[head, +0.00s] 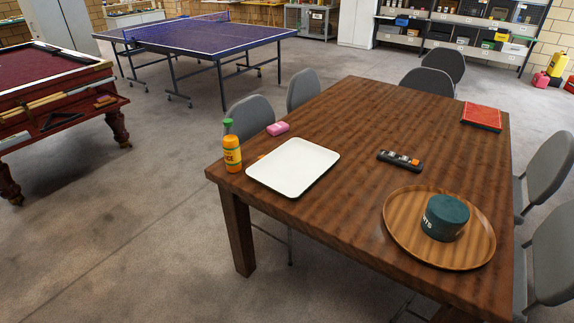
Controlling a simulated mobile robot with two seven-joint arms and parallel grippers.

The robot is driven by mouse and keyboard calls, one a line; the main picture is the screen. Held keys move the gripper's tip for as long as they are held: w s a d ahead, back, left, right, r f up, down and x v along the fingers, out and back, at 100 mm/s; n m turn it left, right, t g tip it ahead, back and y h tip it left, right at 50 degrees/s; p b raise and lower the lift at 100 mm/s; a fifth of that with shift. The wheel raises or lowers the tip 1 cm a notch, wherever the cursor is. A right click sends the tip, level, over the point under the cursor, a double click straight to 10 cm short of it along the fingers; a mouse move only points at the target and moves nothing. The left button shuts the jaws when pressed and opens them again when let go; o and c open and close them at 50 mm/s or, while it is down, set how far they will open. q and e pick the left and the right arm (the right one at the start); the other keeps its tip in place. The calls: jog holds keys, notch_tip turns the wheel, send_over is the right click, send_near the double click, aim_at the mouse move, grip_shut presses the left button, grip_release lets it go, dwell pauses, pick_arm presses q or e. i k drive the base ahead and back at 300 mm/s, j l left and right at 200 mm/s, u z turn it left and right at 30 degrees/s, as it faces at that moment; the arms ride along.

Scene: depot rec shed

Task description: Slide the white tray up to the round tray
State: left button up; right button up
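The white tray (293,167) is a shallow rectangle lying flat near the left end of the brown wooden table (345,222). The round tray (404,244) is wooden and lies at the table's near right. A dark green cylinder with white lettering (445,217) sits on it. A stretch of bare tabletop separates the two trays. Neither of my grippers shows in the head view.
An orange bottle with a green cap (232,153) stands just left of the white tray. A pink item (278,128) lies behind it. A black holder with coloured pieces (400,160) lies behind the gap between the trays. A red box (481,116) is at the far right. Grey chairs (249,117) surround the table.

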aim_at(289, 170)
jog(key=j+z, duration=0.1)
jog(key=z, duration=0.55)
jog(key=i+j+z, duration=0.1)
jog(key=j+z, duration=0.55)
jog(key=j, duration=0.2)
jog(key=j+z, duration=0.2)
jog(key=j, duration=0.7)
jog(key=j+z, duration=0.2)
jog(key=j, duration=1.25)
jog(key=k+j, duration=0.15)
jog(key=j, duration=1)
jog(key=k+z, duration=0.05)
